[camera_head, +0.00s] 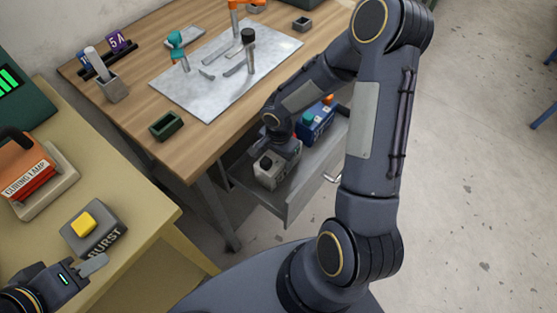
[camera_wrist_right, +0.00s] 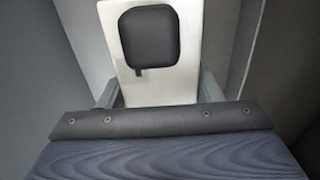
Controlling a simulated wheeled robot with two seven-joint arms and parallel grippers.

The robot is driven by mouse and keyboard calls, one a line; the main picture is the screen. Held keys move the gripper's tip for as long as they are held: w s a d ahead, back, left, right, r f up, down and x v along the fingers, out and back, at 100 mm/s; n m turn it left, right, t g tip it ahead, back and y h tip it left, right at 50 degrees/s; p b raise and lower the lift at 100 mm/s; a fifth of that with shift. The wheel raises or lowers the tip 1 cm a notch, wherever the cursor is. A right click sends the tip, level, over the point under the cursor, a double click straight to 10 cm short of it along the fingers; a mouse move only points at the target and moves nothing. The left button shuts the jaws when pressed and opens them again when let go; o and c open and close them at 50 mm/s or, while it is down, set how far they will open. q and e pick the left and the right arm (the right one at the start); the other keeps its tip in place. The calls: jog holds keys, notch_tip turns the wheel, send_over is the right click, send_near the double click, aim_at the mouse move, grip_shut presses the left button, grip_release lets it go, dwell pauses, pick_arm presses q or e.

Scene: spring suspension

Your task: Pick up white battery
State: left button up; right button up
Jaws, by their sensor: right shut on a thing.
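The white battery (camera_head: 267,172), a pale block with a black cap on top, is in the open drawer (camera_head: 287,205) under the wooden table. My right gripper (camera_head: 284,155) reaches down into the drawer and is at the battery. In the right wrist view, the battery (camera_wrist_right: 150,85) lies between the two grey fingers of my right gripper (camera_wrist_right: 157,92), which are shut on its sides. The battery's lower part is hidden there by the gripper body. My left gripper (camera_head: 93,265) is at the lower left beside the BURST button box; its finger gap is not clear.
A blue battery (camera_head: 316,122) with a teal cap stands deeper in the drawer, close to my right arm. The drawer walls are close around the gripper. The wooden table (camera_head: 150,75) overhangs the drawer.

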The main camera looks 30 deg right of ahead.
grip_shut()
jog(key=shift+w+r, duration=0.15)
